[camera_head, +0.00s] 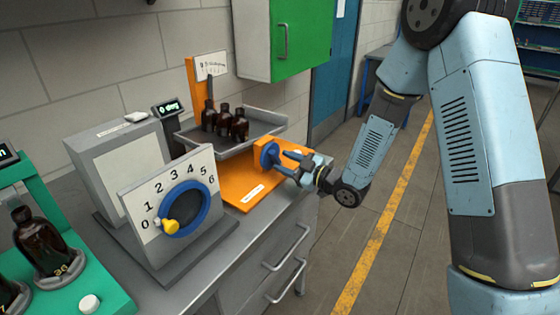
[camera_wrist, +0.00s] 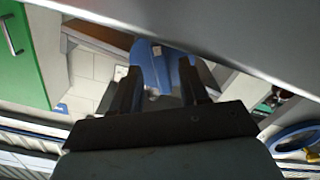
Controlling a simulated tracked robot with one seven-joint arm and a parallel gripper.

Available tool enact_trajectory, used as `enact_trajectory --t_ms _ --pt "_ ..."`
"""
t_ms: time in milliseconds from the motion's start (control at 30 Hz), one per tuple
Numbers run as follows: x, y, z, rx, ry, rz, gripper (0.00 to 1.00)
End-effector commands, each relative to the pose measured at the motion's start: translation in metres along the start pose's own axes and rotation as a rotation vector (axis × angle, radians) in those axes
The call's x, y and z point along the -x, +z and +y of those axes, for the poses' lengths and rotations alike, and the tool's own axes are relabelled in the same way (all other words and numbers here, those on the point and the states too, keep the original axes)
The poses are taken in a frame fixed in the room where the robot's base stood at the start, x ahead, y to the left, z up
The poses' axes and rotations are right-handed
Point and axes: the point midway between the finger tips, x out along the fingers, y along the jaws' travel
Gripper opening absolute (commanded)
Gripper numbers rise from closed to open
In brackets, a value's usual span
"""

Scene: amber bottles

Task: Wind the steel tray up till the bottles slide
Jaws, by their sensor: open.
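The steel tray (camera_head: 232,135) sits on an orange stand (camera_head: 245,190) at the back of the bench. Several small amber bottles (camera_head: 224,122) stand upright on it, close together. A small display (camera_head: 168,108) beside the tray shows a green reading that looks like 0 deg. A blue knob (camera_head: 268,155) is on the stand's right side. My gripper (camera_head: 287,163) is open at the knob, its fingers pointing towards it. In the wrist view the blue knob (camera_wrist: 160,70) shows between and beyond the two fingers (camera_wrist: 162,95). I cannot tell whether they touch it.
A grey panel with a 0–6 dial (camera_head: 183,207) and yellow pointer stands in front. A green stand (camera_head: 75,275) with larger amber bottles is at the lower left. A green wall cabinet (camera_head: 285,40) hangs above. The floor at the right is clear.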

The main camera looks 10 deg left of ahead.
Motion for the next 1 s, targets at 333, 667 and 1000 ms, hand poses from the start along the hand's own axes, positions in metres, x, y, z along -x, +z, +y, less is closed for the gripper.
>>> enact_trajectory --t_ms 333,667,1000 --pt "-0.019 0.0 0.0 0.0 0.001 0.0 0.45" --pt "-0.018 0.001 0.002 0.0 0.003 -0.001 0.32" --pt "-0.017 0.001 0.003 0.0 0.006 -0.002 0.0"
